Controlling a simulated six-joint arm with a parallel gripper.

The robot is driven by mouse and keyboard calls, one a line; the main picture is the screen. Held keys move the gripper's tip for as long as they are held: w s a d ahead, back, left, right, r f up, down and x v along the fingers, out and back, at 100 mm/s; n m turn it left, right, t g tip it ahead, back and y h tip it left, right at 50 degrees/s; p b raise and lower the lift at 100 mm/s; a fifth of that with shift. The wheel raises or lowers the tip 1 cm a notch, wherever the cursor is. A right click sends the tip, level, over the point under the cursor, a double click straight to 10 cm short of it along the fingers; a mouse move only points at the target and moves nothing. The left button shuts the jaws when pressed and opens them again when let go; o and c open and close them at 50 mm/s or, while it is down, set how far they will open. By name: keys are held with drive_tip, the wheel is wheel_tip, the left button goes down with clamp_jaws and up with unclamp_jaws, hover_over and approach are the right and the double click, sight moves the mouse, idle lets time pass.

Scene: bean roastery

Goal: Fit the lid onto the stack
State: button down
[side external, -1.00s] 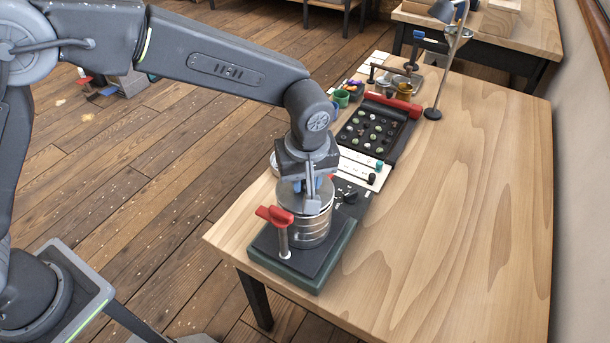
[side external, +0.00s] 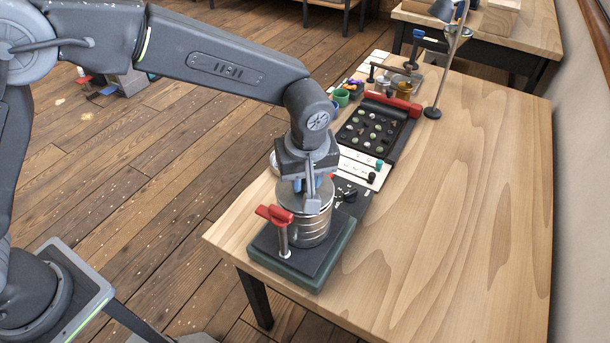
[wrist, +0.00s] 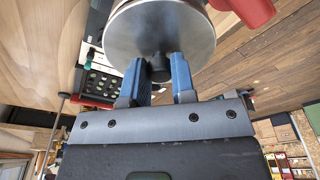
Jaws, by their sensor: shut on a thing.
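The lid (side external: 323,196) is a round silver disc with a dark knob (wrist: 159,68). My gripper (side external: 307,189) is above the lid, its blue fingers (wrist: 160,75) shut on the knob. The stack (side external: 312,229) is a set of ribbed silver metal rings standing upright on a dark base (side external: 300,275) with a green edge. The lid is at the top of the stack, roughly centred over it. My gripper hides part of the lid in the side view, and the lid hides most of the stack in the wrist view. I cannot tell whether it is fully seated.
A red-handled post (side external: 275,216) stands on the base, close to the stack's left. Behind lie a black tray (side external: 377,130) of small round pieces, white cards (side external: 362,168) and small cups. A lamp (side external: 445,70) stands farther back. The table's right side (side external: 470,200) is clear.

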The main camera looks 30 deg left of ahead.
drive_tip(key=shift+f, duration=0.55)
drive_tip(key=c, duration=1.2)
unclamp_jaws()
drive_tip(key=shift+s+d+r, duration=0.2)
drive_tip(key=shift+r, duration=1.6)
drive_tip(key=shift+s+d+r, duration=0.15)
drive_tip(key=shift+s+r, duration=0.05)
drive_tip(key=shift+r, duration=1.65)
drive_tip(key=shift+s+d+r, duration=0.2)
drive_tip(key=shift+r, duration=1.6)
drive_tip(key=shift+a, duration=0.1)
drive_tip(key=s+a+r+m+t, duration=0.1)
drive_tip(key=s+a+r+m, duration=0.1)
drive_tip(key=s+a+r, duration=0.3)
drive_tip(key=s+a+r+m+t+h, duration=0.1)
drive_tip(key=s+a+m, duration=0.15)
drive_tip(key=a, duration=0.55)
drive_tip(key=s+a+r+m+t, duration=0.1)
drive_tip(key=s+a+r, duration=0.2)
drive_tip(key=s+a, duration=0.25)
drive_tip(key=s+a+f+m, duration=0.1)
drive_tip(key=s, duration=0.1)
drive_tip(key=s+a+f+m+t, duration=0.1)
drive_tip(key=s+a, duration=0.1)
drive_tip(key=s+a+f+m, duration=0.1)
drive_tip(key=s, duration=0.2)
drive_tip(key=shift+a+f+m, duration=0.15)
drive_tip(key=shift+a+m, duration=0.1)
drive_tip(key=shift+a, duration=0.15)
